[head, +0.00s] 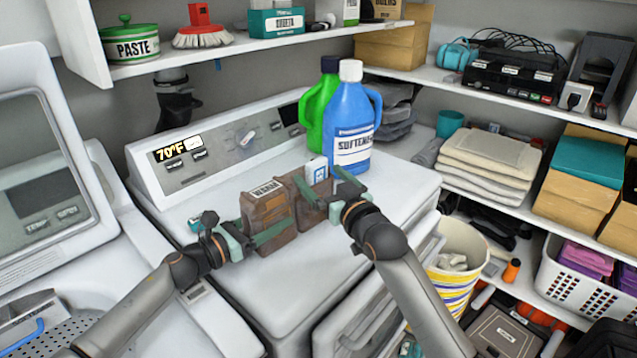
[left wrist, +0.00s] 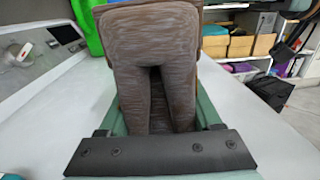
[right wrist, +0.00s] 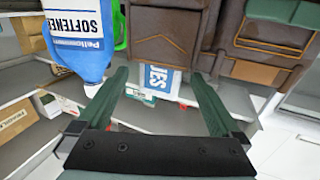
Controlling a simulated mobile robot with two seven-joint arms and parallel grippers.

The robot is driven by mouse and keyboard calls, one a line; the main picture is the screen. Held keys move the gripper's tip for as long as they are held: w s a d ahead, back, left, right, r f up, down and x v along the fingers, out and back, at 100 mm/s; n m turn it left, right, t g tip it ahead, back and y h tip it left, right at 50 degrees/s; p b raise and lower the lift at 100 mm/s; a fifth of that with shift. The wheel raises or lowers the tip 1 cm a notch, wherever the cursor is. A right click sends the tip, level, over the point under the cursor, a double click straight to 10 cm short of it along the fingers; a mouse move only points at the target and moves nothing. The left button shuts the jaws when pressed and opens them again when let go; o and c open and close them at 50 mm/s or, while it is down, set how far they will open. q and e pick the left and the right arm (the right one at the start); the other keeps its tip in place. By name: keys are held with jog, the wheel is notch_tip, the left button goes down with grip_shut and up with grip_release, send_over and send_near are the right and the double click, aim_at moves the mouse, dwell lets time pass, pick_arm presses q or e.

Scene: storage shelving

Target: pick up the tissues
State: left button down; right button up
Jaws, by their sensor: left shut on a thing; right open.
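The tissues, a small white and blue box (head: 317,168), stand on the white machine top beside the blue softener bottle, partly hidden behind a brown item. In the right wrist view the tissues' blue label (right wrist: 160,80) shows between and beyond the fingertips. My right gripper (head: 329,193) is open, near the tissues; contact cannot be told. My left gripper (head: 258,232) is shut on the brown, trouser-like item (head: 266,208), which has a label on top. This item fills the space between the fingers in the left wrist view (left wrist: 155,60).
The blue softener bottle (head: 350,120) and a green bottle (head: 316,105) stand close behind the tissues. The machine's control panel (head: 220,150) rises at the back left. A shelf (head: 250,50) overhangs the back. The machine top's front (head: 260,290) is clear.

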jog(key=shift+x, duration=1)
jog(key=shift+f, duration=0.1)
jog(key=shift+c, duration=0.2)
jog(key=shift+d+f, duration=0.15)
jog(key=c, duration=1.3)
